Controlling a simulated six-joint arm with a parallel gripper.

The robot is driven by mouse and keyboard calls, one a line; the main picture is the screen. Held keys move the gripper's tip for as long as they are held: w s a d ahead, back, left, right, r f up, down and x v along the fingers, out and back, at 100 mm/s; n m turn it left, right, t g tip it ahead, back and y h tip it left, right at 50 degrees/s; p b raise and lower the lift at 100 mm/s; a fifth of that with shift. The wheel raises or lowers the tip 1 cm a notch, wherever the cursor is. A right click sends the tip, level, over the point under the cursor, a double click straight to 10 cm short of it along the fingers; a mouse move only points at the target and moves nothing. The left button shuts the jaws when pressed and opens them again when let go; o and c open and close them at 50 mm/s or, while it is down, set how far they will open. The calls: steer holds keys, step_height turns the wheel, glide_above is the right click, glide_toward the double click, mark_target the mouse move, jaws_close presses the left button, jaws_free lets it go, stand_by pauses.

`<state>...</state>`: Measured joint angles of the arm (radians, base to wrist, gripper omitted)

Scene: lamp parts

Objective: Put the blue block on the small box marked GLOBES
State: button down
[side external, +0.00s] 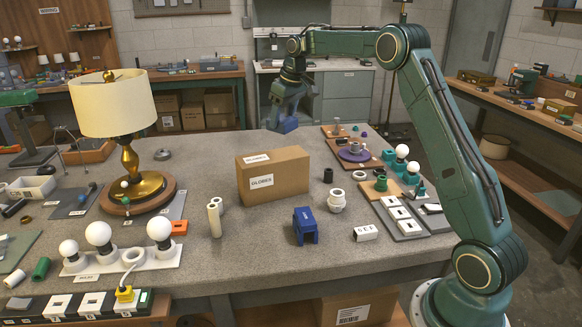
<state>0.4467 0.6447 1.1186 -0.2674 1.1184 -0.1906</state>
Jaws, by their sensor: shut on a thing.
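The small box marked GLOBES (262,181) is a brown carton standing on the grey table, with a white label on its front and another on top. My gripper (284,112) points down, up and to the right of the box in the picture, clear of it. It is shut on a small blue block (288,125), which hangs below the jaws and is partly hidden by them. The block looks slightly tilted and is apart from the box. A second blue piece (305,226), notched underneath, stands on the table in front of the box.
A brass lamp with a cream shade (113,104) stands left of the box. White cylinders (214,219) and a white ring fitting (336,200) stand near the box. Bulbs on a white strip (127,260) are at front left. Boards with small parts (398,212) fill the right side.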

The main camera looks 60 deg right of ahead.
mark_target(280, 155)
steer(key=shift+w+d+f, duration=0.45)
steer(key=shift+w+d, duration=0.35)
steer(key=shift+f, duration=2)
steer(key=shift+f, duration=2)
steer(key=shift+f, duration=0.15)
steer(key=shift+c, duration=1.6)
jaws_free()
steer(key=shift+s+f, duration=0.1)
steer(key=shift+f, duration=0.05)
